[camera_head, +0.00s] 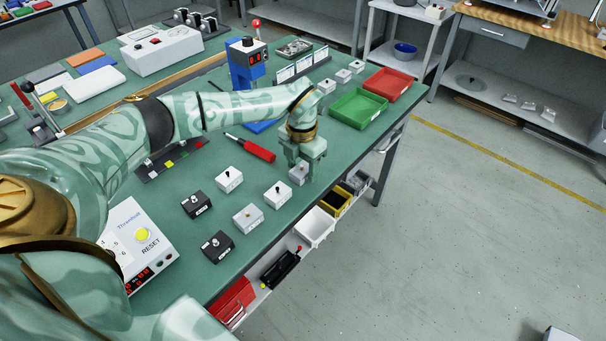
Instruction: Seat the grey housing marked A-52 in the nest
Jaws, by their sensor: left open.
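My left gripper (304,165) points down at the right edge of the green bench, its jaws open around a small grey housing (298,173) with a knob on top. The jaws hide part of it. Another grey housing (248,218) stands nearer, among white housings (229,179) (277,194) and black housings (196,204) (217,246). Their labels are too small to read, so I cannot tell which is A-52. My right gripper is not in view.
A red-handled screwdriver (253,148) lies left of the gripper. Green (358,107) and red (388,83) trays and several small housings (342,75) stand toward the back. A control box (137,240) with a yellow button is at front left. Bins sit below the bench edge.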

